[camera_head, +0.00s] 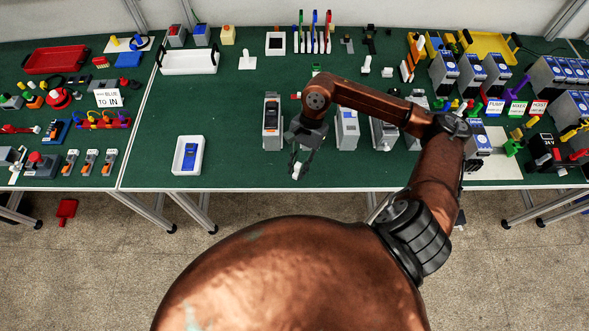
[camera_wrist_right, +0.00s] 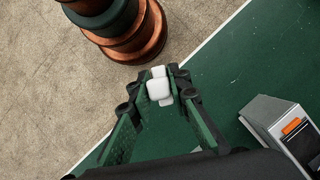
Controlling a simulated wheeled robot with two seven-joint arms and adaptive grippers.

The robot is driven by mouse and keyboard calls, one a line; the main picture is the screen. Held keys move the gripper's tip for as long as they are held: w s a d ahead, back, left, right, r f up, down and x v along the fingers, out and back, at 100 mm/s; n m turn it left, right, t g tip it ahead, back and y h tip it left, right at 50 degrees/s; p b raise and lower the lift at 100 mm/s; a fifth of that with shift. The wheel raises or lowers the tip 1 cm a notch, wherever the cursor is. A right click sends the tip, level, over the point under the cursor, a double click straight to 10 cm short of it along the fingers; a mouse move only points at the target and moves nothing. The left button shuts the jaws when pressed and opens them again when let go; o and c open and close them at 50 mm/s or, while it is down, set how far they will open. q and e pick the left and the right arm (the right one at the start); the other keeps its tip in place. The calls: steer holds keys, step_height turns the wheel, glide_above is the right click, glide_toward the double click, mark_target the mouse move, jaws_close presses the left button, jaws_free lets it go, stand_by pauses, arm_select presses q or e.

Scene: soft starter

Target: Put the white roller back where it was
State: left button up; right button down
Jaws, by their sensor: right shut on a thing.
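The white roller (camera_head: 297,173) is between the fingertips of my right gripper (camera_head: 303,165), near the front edge of the middle table. In the right wrist view the white roller (camera_wrist_right: 159,90) sits between the two green-padded fingers of my right gripper (camera_wrist_right: 159,84), which is shut on it. It appears held close to the table's front edge; its exact height is hard to tell. Part of the roller is hidden by the fingers. My left gripper is not in view.
A grey device with an orange part (camera_head: 271,120) stands left of my right gripper; another grey-and-blue device (camera_head: 347,130) stands right of it. A white tray with a blue-faced item (camera_head: 178,170) lies further left. Green table (camera_head: 235,165) is clear between them.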

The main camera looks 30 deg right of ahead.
steer(key=s+d+r+m+t, duration=0.3)
steer(key=s+m+t, duration=0.3)
steer(key=m, duration=0.6)
steer(key=shift+g, duration=0.7)
steer(key=w+f, duration=0.3)
steer(key=w, duration=0.1)
steer(key=w+f, duration=0.3)
steer(key=w, duration=0.1)
steer(key=w+f+p, duration=0.1)
steer(key=w+f, duration=0.2)
steer(key=w, duration=0.1)
steer(key=shift+a, duration=0.25)
steer(key=shift+w+f, duration=0.55)
steer(key=shift+f, duration=0.2)
step_height(320, 180, down, 2)
steer(key=shift+f+p, duration=0.2)
steer(key=shift+p, duration=0.2)
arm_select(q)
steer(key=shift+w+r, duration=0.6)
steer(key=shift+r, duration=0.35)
arm_select(e)
steer(key=shift+f, duration=0.2)
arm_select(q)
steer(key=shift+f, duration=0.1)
arm_select(e)
steer(key=shift+f, duration=0.1)
